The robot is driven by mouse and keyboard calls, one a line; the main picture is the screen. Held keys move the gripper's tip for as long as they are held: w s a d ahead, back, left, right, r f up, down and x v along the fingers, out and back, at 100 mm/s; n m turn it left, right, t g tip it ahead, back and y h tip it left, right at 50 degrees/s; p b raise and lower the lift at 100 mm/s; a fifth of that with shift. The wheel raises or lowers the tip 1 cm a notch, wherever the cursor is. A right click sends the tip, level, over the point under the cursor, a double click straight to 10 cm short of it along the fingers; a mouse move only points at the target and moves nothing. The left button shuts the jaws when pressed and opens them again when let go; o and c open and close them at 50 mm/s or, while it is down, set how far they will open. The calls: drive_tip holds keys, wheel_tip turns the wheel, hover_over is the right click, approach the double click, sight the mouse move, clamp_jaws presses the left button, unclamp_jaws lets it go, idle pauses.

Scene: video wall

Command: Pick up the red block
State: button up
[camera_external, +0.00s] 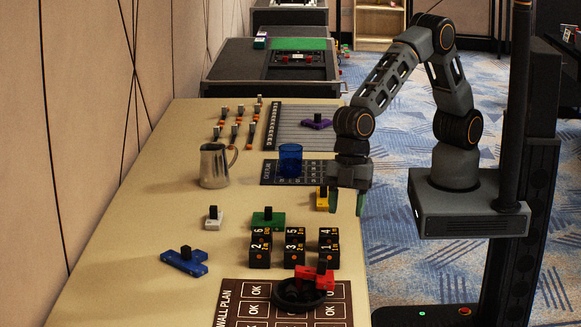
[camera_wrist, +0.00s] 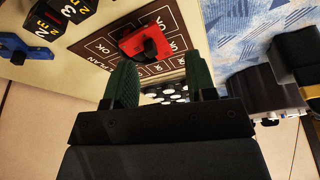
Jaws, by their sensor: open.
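The red block (camera_external: 315,277) has a black knob on top. In the external view it is at the near right of the table, at the rim of a black round dish (camera_external: 286,297); whether it rests on the dish or behind it is unclear. In the wrist view the red block (camera_wrist: 131,42) appears beyond my fingertips, over the brown board. My gripper (camera_external: 347,200) points down near the table's right edge, farther back than the red block. It is open with green fingers apart, which also show in the wrist view (camera_wrist: 160,78). Nothing is held between them.
Black numbered cubes (camera_external: 294,248) stand in rows behind the red block. A green block (camera_external: 268,219), yellow block (camera_external: 321,203), white block (camera_external: 213,222) and blue block (camera_external: 184,264) are nearby. A metal pitcher (camera_external: 214,166) and blue cup (camera_external: 290,160) stand farther back. The brown board (camera_external: 236,300) lies in front.

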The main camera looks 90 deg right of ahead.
drive_tip(key=w+a+r+n+t+y, duration=0.1)
drive_tip(key=w+a+r+n, duration=0.1)
drive_tip(key=w+a+r, duration=0.1)
drive_tip(key=n, duration=0.1)
approach(324, 261)
drive_tip(key=x, duration=0.4)
drive_tip(key=shift+d+f+p, duration=0.2)
drive_tip(key=shift+f+p, duration=0.15)
drive_tip(key=shift+f, duration=0.05)
drive_tip(key=shift+a+p+x, duration=0.2)
drive_tip(key=shift+p+x, duration=0.35)
drive_tip(key=shift+x, duration=2.3)
drive_tip(key=shift+r, duration=0.1)
drive_tip(key=shift+c, duration=0.5)
clamp_jaws()
